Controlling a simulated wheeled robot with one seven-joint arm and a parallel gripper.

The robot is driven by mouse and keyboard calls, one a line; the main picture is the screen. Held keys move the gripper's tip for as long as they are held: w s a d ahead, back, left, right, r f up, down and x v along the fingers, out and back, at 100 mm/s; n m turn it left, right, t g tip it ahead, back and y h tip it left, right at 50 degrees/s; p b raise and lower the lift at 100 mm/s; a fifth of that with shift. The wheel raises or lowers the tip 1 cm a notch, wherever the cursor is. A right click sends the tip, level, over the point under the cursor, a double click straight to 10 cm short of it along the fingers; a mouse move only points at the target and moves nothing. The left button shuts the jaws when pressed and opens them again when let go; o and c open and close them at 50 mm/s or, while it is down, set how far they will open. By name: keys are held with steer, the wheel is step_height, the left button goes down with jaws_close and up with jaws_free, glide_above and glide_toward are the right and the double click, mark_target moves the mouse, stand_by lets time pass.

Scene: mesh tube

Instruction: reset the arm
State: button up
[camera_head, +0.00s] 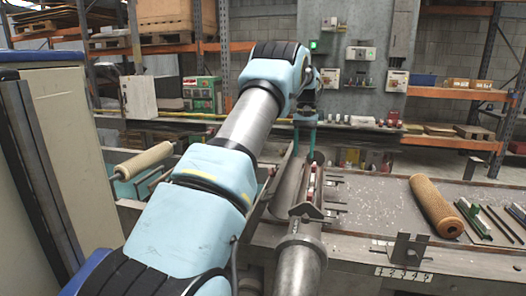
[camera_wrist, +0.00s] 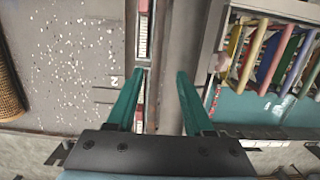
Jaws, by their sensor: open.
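My arm reaches forward over the workbench, and my gripper (camera_head: 305,138) hangs at its far end in the head view. In the wrist view my gripper (camera_wrist: 154,76) points down with its two teal fingers apart and nothing between them. Below the fingers runs a narrow metal channel (camera_wrist: 168,50). A tan mesh tube (camera_head: 436,205) lies on the right part of the bench, well apart from my gripper. Its edge also shows at the far left of the wrist view (camera_wrist: 8,88).
The metal bench top (camera_head: 370,200) is speckled with white bits. Green and dark bars (camera_head: 485,222) lie right of the mesh tube. A pale roll (camera_head: 145,160) sits at left. A metal pipe (camera_head: 300,262) stands in front. Coloured rods (camera_wrist: 268,55) lie in a rack at right in the wrist view.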

steer(key=shift+n+t+h, duration=0.3)
steer(key=shift+n+t, duration=0.1)
steer(key=shift+t, duration=0.3)
steer(key=s+a, duration=0.2)
steer(key=a, duration=0.1)
steer(key=s+a+r, duration=0.1)
steer(key=a, duration=0.1)
steer(key=s+a, duration=0.2)
steer(key=a, duration=0.1)
steer(key=shift+s+a+r, duration=0.15)
steer(key=shift+s+a, duration=0.15)
steer(key=shift+s, duration=0.05)
steer(key=s+a+f+t, duration=0.15)
steer(key=s+a, duration=0.45)
steer(key=s, duration=0.7)
steer(key=s+a+f+t, duration=0.1)
steer(key=s+a+f, duration=0.35)
steer(key=s, duration=0.85)
steer(key=shift+n+g, duration=0.35)
steer(key=shift+n, duration=0.05)
steer(key=f+b, duration=0.1)
steer(key=s+a+f+b, duration=0.1)
steer(key=f+b, duration=0.2)
steer(key=b, duration=0.1)
steer(key=shift+s+a+f, duration=0.2)
steer(key=shift+a+f, duration=0.05)
steer(key=shift+a, duration=0.1)
